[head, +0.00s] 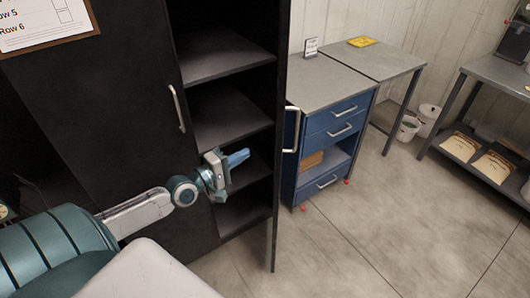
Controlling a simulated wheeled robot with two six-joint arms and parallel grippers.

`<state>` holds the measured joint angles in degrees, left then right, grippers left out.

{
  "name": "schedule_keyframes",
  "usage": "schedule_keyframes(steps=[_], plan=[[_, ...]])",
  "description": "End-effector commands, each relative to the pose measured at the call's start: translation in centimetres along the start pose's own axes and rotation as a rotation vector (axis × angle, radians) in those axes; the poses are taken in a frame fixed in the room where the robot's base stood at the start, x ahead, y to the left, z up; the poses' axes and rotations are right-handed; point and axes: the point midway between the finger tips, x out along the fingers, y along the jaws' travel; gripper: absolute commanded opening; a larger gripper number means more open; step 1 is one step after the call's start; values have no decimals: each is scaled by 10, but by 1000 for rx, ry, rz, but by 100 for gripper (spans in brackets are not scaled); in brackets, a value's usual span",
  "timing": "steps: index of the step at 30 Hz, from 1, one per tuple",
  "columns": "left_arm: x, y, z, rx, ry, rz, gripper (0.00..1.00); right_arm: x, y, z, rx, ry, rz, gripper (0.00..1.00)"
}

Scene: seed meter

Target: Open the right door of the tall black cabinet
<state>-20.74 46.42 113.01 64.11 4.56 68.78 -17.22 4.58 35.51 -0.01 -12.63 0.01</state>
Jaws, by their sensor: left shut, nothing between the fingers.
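The tall black cabinet (95,110) fills the left of the head view. Its left door is closed, with a silver bar handle (177,108). Its right door (281,125) stands swung out and shows nearly edge-on, with its silver handle (296,130) on the side facing right. The opening shows several dark shelves (222,105) with nothing visible on them. My left gripper (240,158) is shut and empty, in front of the opening, to the left of the open door. Whether it touches the door I cannot tell. My right gripper is not in view.
A blue drawer unit (333,120) with a grey top stands right of the open door. A grey table (372,58) with a yellow item adjoins it. Buckets (408,128) and a shelf rack (497,82) stand farther right. The concrete floor (400,220) at front right is clear.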

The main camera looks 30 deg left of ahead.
Motion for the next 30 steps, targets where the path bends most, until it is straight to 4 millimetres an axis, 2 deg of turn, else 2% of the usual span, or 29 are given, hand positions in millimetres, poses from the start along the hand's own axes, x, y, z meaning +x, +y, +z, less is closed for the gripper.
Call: schedule_keyframes(steps=[7,12,20,30], plan=[[40,-1,0,-1,2,6,0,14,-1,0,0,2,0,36],[54,2,14,-4,1,3,0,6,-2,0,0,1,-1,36],[66,1,27,0,0,1,0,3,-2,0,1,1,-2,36],[68,0,28,1,0,0,0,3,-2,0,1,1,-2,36]])
